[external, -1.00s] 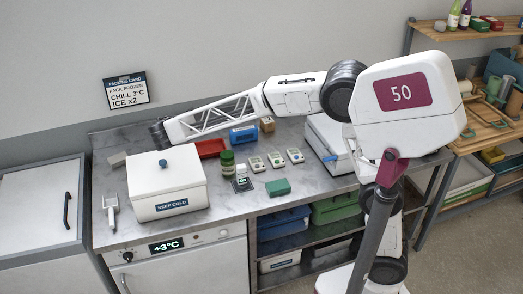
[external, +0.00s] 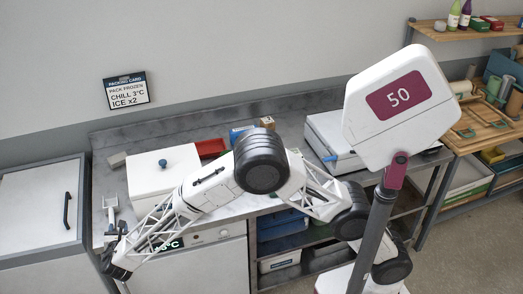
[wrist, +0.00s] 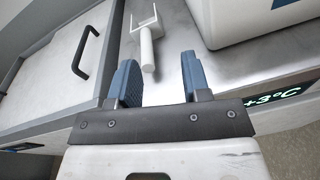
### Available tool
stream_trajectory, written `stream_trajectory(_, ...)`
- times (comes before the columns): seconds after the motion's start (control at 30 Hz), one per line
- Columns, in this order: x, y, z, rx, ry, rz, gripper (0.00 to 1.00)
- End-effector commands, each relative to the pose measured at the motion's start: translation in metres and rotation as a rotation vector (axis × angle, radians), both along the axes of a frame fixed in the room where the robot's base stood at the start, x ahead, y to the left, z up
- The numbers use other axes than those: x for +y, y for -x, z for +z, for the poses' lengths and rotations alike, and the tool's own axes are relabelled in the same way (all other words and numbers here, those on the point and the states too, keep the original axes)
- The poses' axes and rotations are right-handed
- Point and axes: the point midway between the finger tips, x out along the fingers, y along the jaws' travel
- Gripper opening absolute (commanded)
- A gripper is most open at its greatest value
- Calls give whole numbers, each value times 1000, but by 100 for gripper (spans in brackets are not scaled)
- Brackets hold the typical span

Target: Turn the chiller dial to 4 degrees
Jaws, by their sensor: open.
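The chiller's display (external: 170,246) reads +3°C and is partly covered by my arm in the external view. It also shows at the right edge of the wrist view (wrist: 275,99). My gripper (wrist: 160,72) is open and empty, near the front left edge of the counter. Its two blue fingers stand apart, with a white scoop (wrist: 147,48) seen between and beyond them.
A lidded unit with a black handle (external: 67,210) stands at left. The wall card (external: 126,91) reads CHILL 3°C, ICE x2.

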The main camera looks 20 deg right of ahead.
Motion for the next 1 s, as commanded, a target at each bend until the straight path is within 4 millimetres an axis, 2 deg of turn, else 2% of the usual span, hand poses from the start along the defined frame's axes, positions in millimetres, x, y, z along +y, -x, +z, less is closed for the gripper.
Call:
stream_trajectory(0.03, 4, 16, -28, -12, 36, 12, 44)
stream_trajectory(0.2, 9, 60, -101, -63, 131, 43, 44)
stream_trajectory(0.3, 9, 78, -130, -87, 169, 58, 44)
stream_trajectory(0.4, 8, 90, -150, -105, 194, 67, 44)
stream_trajectory(0.57, 7, 97, -160, -115, 207, 74, 44)
stream_trajectory(1.0, 7, 94, -160, -115, 208, 73, 44)
